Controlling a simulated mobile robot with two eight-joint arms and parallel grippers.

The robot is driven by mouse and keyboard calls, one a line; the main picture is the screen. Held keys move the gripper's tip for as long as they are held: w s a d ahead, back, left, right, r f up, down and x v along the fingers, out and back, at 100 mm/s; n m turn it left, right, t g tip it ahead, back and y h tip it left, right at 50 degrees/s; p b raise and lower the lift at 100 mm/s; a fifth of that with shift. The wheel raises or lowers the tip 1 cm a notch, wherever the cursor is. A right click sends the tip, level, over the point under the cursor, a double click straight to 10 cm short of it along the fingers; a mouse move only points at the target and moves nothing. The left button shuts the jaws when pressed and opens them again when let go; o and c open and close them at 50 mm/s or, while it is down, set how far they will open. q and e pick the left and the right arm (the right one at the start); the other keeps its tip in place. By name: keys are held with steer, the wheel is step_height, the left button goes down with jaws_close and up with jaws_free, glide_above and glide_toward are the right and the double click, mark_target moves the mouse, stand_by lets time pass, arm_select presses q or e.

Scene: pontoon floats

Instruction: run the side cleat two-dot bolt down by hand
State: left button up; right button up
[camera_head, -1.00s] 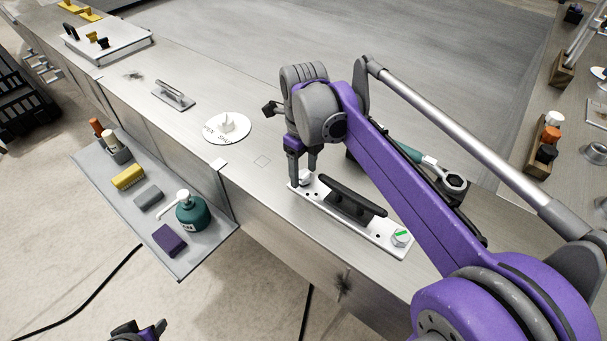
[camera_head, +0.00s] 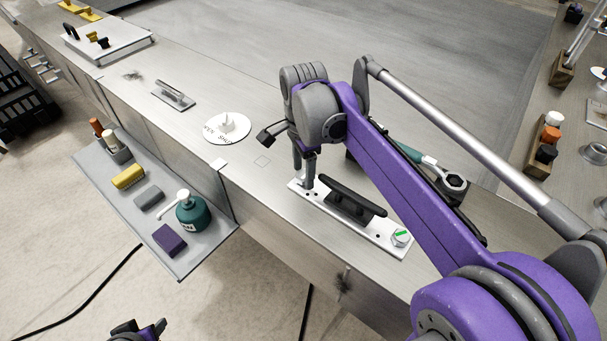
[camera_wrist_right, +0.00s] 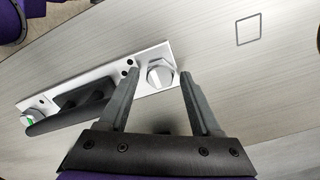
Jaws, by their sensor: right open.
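The side cleat is a black horn cleat (camera_head: 352,197) on a white plate (camera_head: 372,230) near the deck edge. In the right wrist view, a hex bolt (camera_wrist_right: 160,73) stands at one plate end, with two black dots on the plate (camera_wrist_right: 155,85) beside it. Another bolt (camera_head: 400,238) with a green mark sits at the other end. My right gripper (camera_head: 304,186) is open and points down at the two-dot end. In the right wrist view its fingertips (camera_wrist_right: 160,76) are either side of the bolt head, with gaps showing. A small part of my left arm (camera_head: 138,331) shows at the bottom edge; its jaws are unclear.
A ratchet-like tool with a green handle (camera_head: 411,153) lies behind the cleat, partly hidden by my right arm. A white disc (camera_head: 227,128) and a grey handle (camera_head: 173,95) are on the deck. A side tray (camera_head: 205,247) holds a green pump bottle (camera_head: 190,213) and several blocks.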

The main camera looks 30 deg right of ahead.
steer(key=n, duration=0.4)
steer(key=shift+n, duration=0.3)
steer(key=n, duration=0.2)
steer(key=shift+n, duration=0.4)
steer(key=n, duration=0.4)
steer(key=shift+n, duration=0.3)
steer(key=n, duration=0.5)
steer(key=shift+n, duration=0.4)
steer(key=n, duration=0.5)
